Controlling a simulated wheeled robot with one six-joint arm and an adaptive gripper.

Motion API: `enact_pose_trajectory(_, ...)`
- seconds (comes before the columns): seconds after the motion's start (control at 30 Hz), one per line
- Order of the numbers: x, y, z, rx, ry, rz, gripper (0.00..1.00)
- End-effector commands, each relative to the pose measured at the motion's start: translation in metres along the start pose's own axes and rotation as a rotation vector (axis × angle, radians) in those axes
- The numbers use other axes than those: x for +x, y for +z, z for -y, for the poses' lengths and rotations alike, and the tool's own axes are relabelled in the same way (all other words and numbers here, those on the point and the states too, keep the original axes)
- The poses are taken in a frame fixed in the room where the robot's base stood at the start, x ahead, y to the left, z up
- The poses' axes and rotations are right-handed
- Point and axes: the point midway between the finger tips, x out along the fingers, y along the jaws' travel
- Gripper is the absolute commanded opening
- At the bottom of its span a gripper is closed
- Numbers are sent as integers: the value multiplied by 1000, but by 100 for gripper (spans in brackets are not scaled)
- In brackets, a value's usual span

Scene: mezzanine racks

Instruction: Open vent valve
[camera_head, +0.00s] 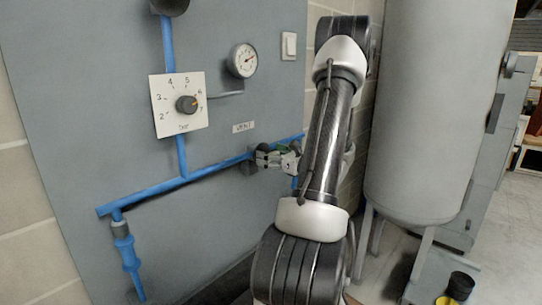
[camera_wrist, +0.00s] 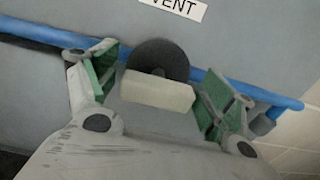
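The vent valve shows in the wrist view as a dark round body (camera_wrist: 158,58) on the blue pipe, with a pale bar-shaped handle (camera_wrist: 158,92) in front. The handle lies nearly level, tilted slightly down to the right. A VENT label (camera_wrist: 180,6) is on the wall above it. My gripper (camera_wrist: 158,95) is open, its green-padded fingers on either side of the handle's ends. I cannot tell whether the pads touch it. In the head view my gripper (camera_head: 275,157) is at the valve, mostly hiding it, below the VENT label (camera_head: 243,127).
A numbered dial with a knob (camera_head: 186,104), a gauge (camera_head: 243,60) and a light switch (camera_head: 289,46) are on the grey panel. The blue pipe (camera_head: 150,191) runs below them. A large grey tank (camera_head: 430,110) stands close right of my arm.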

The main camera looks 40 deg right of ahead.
Motion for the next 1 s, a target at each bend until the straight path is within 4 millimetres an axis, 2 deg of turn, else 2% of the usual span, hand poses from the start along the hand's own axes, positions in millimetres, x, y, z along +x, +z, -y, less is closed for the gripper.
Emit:
enact_pose_trajectory(0.03, 0, 0, 0, 0, 0, 0, 68)
enact_pose_trajectory(0.2, 0, 0, 0, 0, 0, 0, 40)
enact_pose_trajectory(0.63, 0, 0, -1, -72, 0, 0, 40)
enact_pose_trajectory(1.0, 0, -1, -3, -364, 0, 0, 40)
